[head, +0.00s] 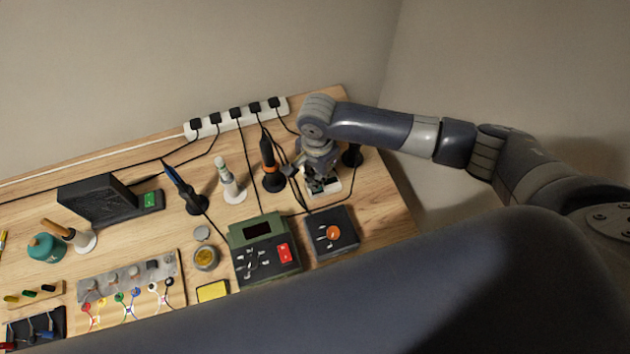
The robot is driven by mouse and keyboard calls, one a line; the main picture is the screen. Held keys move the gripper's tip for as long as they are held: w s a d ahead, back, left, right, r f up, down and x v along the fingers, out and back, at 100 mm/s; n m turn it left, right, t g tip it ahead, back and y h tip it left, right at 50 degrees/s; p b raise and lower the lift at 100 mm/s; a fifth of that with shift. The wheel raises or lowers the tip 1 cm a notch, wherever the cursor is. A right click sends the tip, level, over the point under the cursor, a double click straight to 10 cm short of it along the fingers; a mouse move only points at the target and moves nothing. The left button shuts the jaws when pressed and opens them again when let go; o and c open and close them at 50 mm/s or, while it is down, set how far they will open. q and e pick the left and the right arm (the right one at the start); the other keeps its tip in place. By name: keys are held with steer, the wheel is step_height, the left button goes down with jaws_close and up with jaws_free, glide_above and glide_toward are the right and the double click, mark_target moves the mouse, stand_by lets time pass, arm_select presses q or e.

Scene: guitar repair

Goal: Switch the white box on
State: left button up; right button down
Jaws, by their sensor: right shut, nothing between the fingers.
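A small white box (333,187) with a dark and greenish top sits at the back right of the wooden bench. My right gripper (316,177) is shut and empty, pointing down at the box's top from above. It hides much of the box, including any switch. I cannot tell whether the fingertips touch the box. My left gripper is not in view.
A white power strip (240,117) with several black plugs lies behind. Orange-banded (268,165) and blue (180,187) tools stand left of the gripper, with cables around. A green device (265,250) and a black box (332,232) are in front. Bare wood lies right of the black box.

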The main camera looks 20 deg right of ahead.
steer(key=shift+f, duration=0.2)
stand_by(0.3)
steer(key=shift+f+b, duration=0.35)
steer(key=shift+f, duration=0.6)
stand_by(0.4)
step_height(320, 180, up, 7)
steer(key=p, duration=0.9)
steer(key=shift+r, duration=0.1)
stand_by(0.4)
